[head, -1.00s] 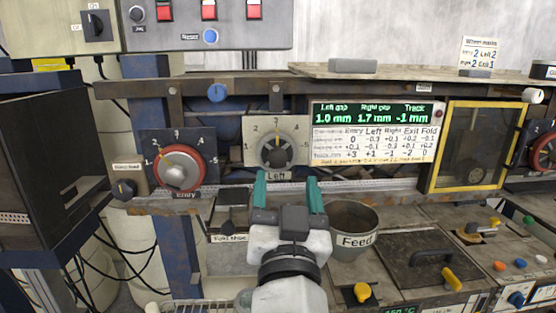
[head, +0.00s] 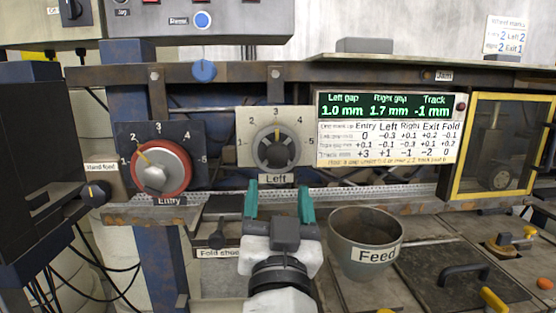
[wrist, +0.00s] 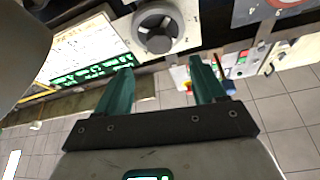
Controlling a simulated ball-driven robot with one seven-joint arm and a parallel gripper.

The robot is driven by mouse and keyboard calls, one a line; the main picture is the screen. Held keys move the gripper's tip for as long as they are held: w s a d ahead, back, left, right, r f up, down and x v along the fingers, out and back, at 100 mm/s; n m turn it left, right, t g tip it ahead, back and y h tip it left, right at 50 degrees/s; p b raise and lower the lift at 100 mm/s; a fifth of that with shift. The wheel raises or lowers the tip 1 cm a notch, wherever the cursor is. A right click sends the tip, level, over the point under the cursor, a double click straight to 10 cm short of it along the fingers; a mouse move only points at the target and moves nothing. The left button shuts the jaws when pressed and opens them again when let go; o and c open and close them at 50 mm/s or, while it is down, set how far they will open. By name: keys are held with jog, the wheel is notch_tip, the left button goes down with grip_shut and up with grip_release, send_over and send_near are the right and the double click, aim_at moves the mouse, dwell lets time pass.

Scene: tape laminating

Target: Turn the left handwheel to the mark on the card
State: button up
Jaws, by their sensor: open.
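The left handwheel (head: 277,148) is a dark grey knob on a pale dial plate numbered 1 to 5, above the "Left" label (head: 276,178). Its yellow pointer stands straight up at about 3. The card (head: 508,36) at the top right has small print and seems to read Left 2. My gripper (head: 278,198), with two teal fingers, is open and empty, just below the wheel in the picture and apart from it. In the wrist view the wheel (wrist: 158,28) lies beyond the fingertips (wrist: 160,70), not between them.
The red-rimmed Entry handwheel (head: 155,168) is to the left. The Feed bowl (head: 364,240) stands right of my gripper. A green display (head: 385,105) with a table is right of the dial. A rusty rail (head: 200,213) runs under the dials.

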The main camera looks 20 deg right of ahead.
aim_at(278, 158)
jog(key=p+x, duration=0.3)
jog(key=x, duration=0.6)
jog(key=shift+w+p, duration=0.1)
jog(key=shift+p, duration=0.2)
jog(key=c, duration=1)
